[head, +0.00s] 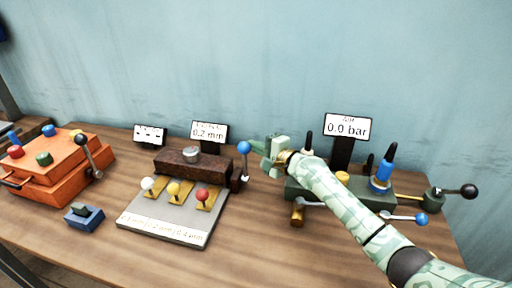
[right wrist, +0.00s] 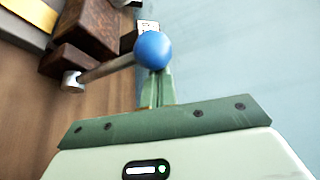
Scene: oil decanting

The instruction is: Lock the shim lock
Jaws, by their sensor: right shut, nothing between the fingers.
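The shim lock is a lever with a blue ball (head: 244,147) at the right end of a dark brown block (head: 190,164). The lever stands roughly upright. My right gripper (head: 259,146) is shut and empty, its fingertips just right of the blue ball. In the right wrist view the ball (right wrist: 154,49) lies right in front of the closed fingers (right wrist: 154,88) and hides their tips; I cannot tell if they touch it. The lever's rod (right wrist: 104,68) runs left from the ball to a pale pivot (right wrist: 72,82). My left gripper is not in view.
A grey plate (head: 160,231) with white, yellow and red knobs lies before the block. A display (head: 209,132) behind reads 0.2 mm. A green valve unit (head: 298,190) with levers stands right, partly behind my right arm. An orange box (head: 55,185) and blue switch (head: 84,217) are left.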

